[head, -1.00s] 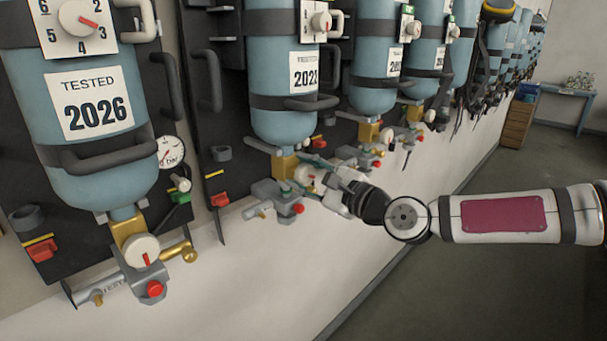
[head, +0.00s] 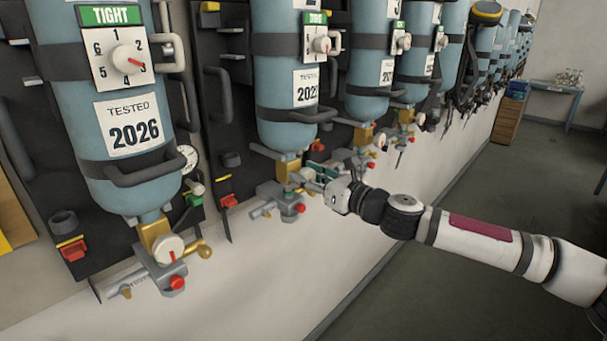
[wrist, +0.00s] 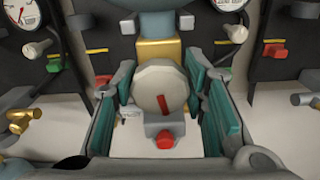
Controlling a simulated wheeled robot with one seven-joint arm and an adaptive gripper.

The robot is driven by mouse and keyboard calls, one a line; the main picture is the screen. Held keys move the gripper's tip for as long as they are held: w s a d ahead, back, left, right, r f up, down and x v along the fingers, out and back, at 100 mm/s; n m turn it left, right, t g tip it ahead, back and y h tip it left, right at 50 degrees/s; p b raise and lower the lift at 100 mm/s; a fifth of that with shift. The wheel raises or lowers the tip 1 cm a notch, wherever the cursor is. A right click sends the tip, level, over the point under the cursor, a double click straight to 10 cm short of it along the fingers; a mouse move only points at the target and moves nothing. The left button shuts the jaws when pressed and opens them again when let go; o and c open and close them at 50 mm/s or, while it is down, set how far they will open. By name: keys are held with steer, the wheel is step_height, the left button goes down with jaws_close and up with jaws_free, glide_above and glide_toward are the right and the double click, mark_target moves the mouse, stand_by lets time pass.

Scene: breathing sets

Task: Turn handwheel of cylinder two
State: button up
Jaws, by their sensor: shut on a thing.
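The second cylinder in the row (head: 283,75), blue with a dark band and a TIGHT sign, hangs on the wall rack in the head view. Below it is a brass valve block (head: 285,167). Its pale round handwheel (wrist: 158,86) with a red mark fills the middle of the wrist view, the mark pointing down and slightly right. My gripper (head: 312,176) is at this valve. In the wrist view, its teal finger pads (wrist: 160,88) stand on the left and right sides of the handwheel, shut on it. In the head view my fingers partly hide the wheel.
The nearest cylinder (head: 108,75), labelled TESTED 2026, stands left with its own valve handwheel (head: 169,248). A red knob (wrist: 164,140) sits just below the gripped wheel. More cylinders recede to the right. The floor (head: 450,230) beside the wall is open.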

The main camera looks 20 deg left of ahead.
steer(key=shift+m+p, duration=0.55)
steer(key=shift+m, duration=0.45)
steer(key=shift+w, duration=0.1)
steer(key=o, duration=1.2)
steer(key=shift+c, duration=0.2)
steer(key=shift+d, duration=0.1)
steer(key=v, duration=1.1)
steer(key=shift+s+d, duration=0.2)
steer(key=shift+d, duration=0.15)
steer(key=shift+f, duration=0.1)
